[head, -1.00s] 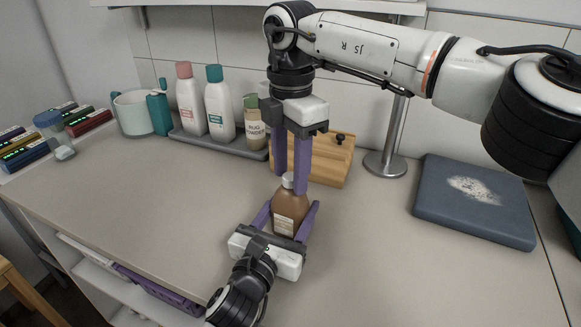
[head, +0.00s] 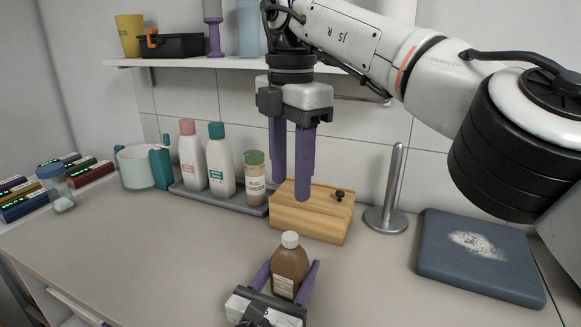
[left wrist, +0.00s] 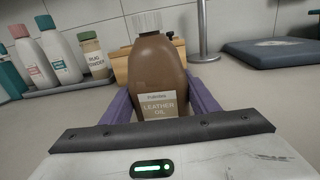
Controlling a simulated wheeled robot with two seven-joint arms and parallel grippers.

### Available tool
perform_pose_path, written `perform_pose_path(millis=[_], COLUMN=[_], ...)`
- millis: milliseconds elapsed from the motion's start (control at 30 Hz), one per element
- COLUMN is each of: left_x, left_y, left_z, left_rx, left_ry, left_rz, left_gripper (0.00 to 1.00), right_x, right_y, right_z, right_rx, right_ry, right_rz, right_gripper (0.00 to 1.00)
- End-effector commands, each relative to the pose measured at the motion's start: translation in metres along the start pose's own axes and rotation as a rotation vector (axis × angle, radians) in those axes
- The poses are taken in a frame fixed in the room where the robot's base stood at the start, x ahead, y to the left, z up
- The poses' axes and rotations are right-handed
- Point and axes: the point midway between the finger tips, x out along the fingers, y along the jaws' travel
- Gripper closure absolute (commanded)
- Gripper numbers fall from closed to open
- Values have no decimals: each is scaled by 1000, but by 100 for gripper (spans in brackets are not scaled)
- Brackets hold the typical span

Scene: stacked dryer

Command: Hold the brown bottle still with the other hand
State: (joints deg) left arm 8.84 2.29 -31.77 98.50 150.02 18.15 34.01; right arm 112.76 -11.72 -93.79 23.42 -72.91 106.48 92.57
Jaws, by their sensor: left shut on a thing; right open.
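The brown bottle (head: 289,267) stands upright on the counter at the lower middle of the head view, with its white cap (head: 290,239) on top. In the left wrist view the brown bottle (left wrist: 158,75) carries a label reading "LEATHER OIL". My left gripper (head: 290,272) is shut on the bottle's body, with one purple finger on each side; its fingers also show in the left wrist view (left wrist: 160,98). My right gripper (head: 290,199) points down, open and empty, above and behind the bottle, in front of the wooden box. It is apart from the cap.
A wooden box (head: 305,221) with a dark knob stands behind the bottle. A grey tray (head: 222,199) holds white bottles and a powder jar to the left. A metal stand (head: 386,219) and a blue board (head: 478,270) are at right. A shelf (head: 220,63) hangs above.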

Motion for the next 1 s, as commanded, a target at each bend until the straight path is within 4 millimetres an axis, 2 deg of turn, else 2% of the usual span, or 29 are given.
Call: perform_pose_path(millis=[200,500,533,600,633,1000], left_x=[0,0,0,0,0,-6], left_y=[1,1,1,1,0,0], left_z=[-3,-3,-3,-3,-2,-1], left_rx=[2,2,2,2,2,1], left_ry=[6,6,6,6,5,2], left_rz=[2,2,2,2,2,1], left_gripper=[100,100,40,29,24,24], right_x=[-10,-10,-10,-10,-10,-10], right_y=[0,-1,-1,-1,-1,-1], right_z=[-1,0,0,0,0,0], right_rx=[0,0,0,0,0,0], right_ry=[0,0,0,0,0,0], right_rz=[1,0,1,1,1,0], right_gripper=[57,57,57,57,57,57])
